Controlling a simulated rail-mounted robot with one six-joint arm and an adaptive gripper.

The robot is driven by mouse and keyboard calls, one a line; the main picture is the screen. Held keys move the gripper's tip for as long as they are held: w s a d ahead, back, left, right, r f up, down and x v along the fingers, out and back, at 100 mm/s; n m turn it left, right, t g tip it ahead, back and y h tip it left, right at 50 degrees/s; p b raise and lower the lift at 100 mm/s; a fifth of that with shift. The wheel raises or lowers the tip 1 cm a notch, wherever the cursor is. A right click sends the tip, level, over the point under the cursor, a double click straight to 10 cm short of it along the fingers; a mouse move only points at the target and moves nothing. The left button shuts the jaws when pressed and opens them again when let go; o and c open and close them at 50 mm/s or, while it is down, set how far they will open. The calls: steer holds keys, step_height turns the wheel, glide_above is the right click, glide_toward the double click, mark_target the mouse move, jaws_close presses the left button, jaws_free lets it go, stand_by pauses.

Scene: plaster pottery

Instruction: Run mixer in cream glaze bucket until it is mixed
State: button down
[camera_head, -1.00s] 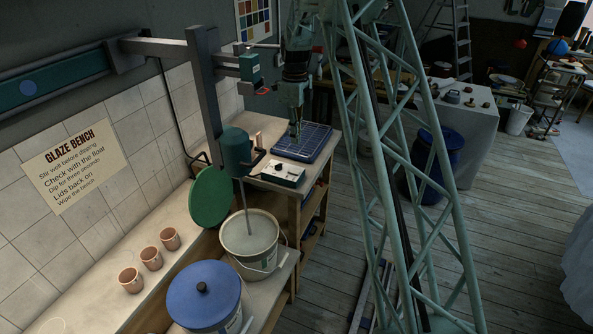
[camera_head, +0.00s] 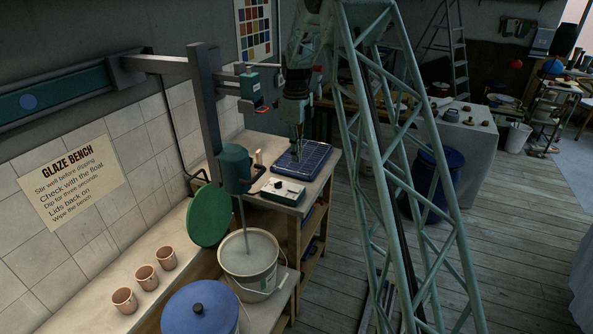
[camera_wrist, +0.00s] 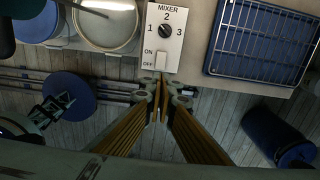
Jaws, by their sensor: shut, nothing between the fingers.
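The cream glaze bucket (camera_head: 249,284) stands uncovered on a low shelf beside the bench. The green mixer motor (camera_head: 235,168) hangs above it, its shaft (camera_head: 242,214) reaching down into the pale glaze (camera_head: 262,248). The white mixer control box (camera_head: 284,188) sits on the bench. The wrist view shows its speed dial (camera_wrist: 164,31), marked 1 to 3, and a rocker switch (camera_wrist: 161,60) marked ON and OFF; its position is unclear. My gripper (camera_wrist: 161,83) is shut and empty, with its tips just below the switch in that picture. My gripper (camera_head: 298,148) also shows behind the box in the head view.
A blue tray with a rack (camera_head: 302,158) lies close behind the control box. A green lid (camera_head: 209,216) leans by the glaze bucket, and a blue-lidded bucket (camera_head: 203,308) stands in front. Several terracotta cups (camera_head: 146,277) line the bench. A blue barrel (camera_head: 428,185) stands on the floor.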

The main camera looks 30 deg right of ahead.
mark_target(294, 189)
steer(key=shift+f, duration=6.9)
steer(key=shift+f, duration=0.1)
steer(key=shift+s+d+f+b, duration=0.1)
steer(key=shift+s+f+b, duration=0.05)
steer(key=shift+f+b, duration=0.2)
steer(key=shift+s+f, duration=0.2)
steer(key=shift+s, duration=0.05)
steer(key=shift+f, duration=0.1)
steer(key=shift+w+a+r, duration=0.2)
steer(key=shift+w+a, duration=0.05)
steer(key=shift+w, duration=0.15)
steer(key=shift+w+a, duration=0.2)
steer(key=shift+r, duration=0.15)
